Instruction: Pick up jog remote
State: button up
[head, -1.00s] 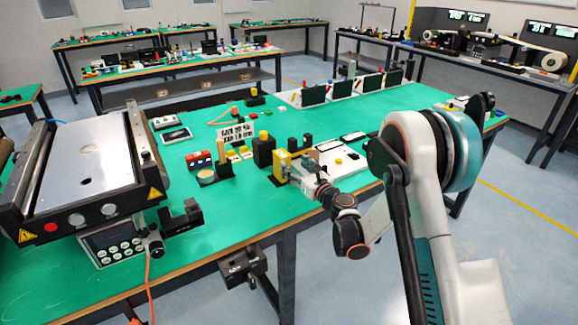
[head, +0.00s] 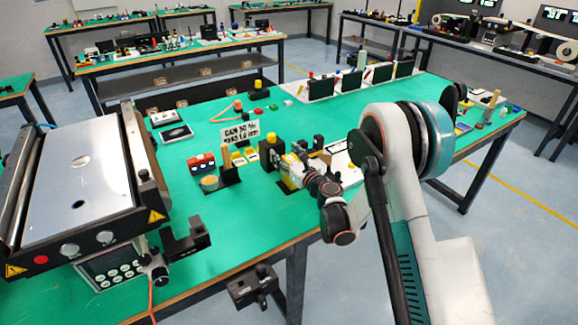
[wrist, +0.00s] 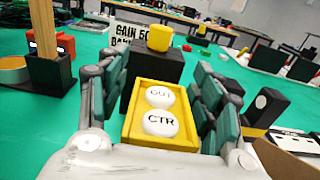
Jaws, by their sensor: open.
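The jog remote looks to be the yellow box (wrist: 137,130) with white round buttons marked OUT and CTR in the wrist view. My gripper (wrist: 162,100) is open, with green-padded fingers on the left and right sides of the box. I cannot tell whether either finger touches it. In the head view my gripper (head: 290,163) is low over the green table, beside a black block with a yellow knob. The remote is mostly hidden by the gripper there.
The black block (wrist: 148,68) with its yellow knob (wrist: 160,38) stands directly behind the box. A wooden post (wrist: 42,30) on a black base and a red device (wrist: 62,44) are at left. A dark upright block (wrist: 265,105) and brown piece (wrist: 285,160) are at right.

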jog(key=shift+w+a, duration=0.1)
jog(key=shift+r, duration=0.1)
jog(key=shift+c, duration=0.8)
grip_shut()
